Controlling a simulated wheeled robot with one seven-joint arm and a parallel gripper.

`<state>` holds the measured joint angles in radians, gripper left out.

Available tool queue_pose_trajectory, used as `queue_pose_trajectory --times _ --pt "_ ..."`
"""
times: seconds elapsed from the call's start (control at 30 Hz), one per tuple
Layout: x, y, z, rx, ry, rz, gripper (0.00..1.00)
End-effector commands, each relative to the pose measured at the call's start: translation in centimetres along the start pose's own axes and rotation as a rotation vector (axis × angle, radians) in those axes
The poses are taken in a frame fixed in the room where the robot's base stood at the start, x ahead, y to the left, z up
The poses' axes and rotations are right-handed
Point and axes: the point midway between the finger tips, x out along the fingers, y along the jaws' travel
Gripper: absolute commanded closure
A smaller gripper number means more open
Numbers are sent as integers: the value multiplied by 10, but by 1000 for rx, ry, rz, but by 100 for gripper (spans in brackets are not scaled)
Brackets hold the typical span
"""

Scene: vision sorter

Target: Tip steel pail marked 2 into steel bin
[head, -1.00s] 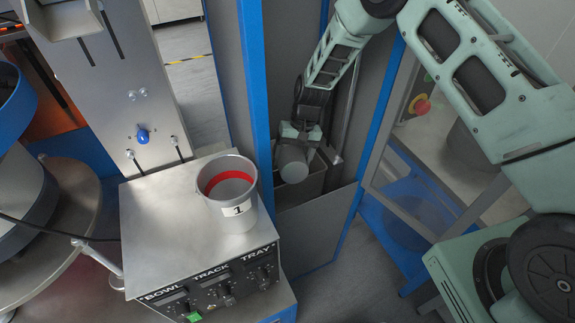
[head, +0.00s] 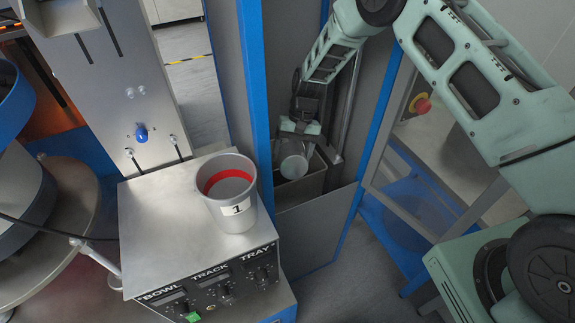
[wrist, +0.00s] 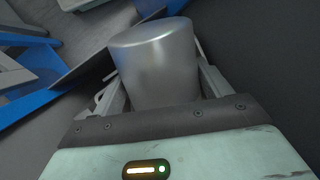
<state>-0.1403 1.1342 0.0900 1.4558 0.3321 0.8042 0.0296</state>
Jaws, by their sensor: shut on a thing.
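My gripper (head: 299,130) is shut on a plain steel pail (head: 292,160), which it holds tilted at the opening of a grey steel bin (head: 308,183) behind the blue post. In the wrist view the held pail (wrist: 157,68) sits between the two fingers and shows smooth metal with a rounded end. No number shows on it in either view. Its contents, and the inside of the bin, are hidden.
Another steel pail (head: 232,212), marked 1 with a red band inside, stands upright on the control box (head: 160,235). A blue post (head: 257,110) and grey panels stand close around the bin. A red stop button (head: 423,105) is at the right.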

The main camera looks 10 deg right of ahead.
Motion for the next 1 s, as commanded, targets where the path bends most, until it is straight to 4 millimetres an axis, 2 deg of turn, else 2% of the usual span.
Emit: queue_pose_trajectory --times 0.47,0.8,1.0 --pt "-3 -1 -2 9 -34 1 78" --pt "18 8 13 -57 229 1 78" --pt "18 7 13 -62 247 1 78"
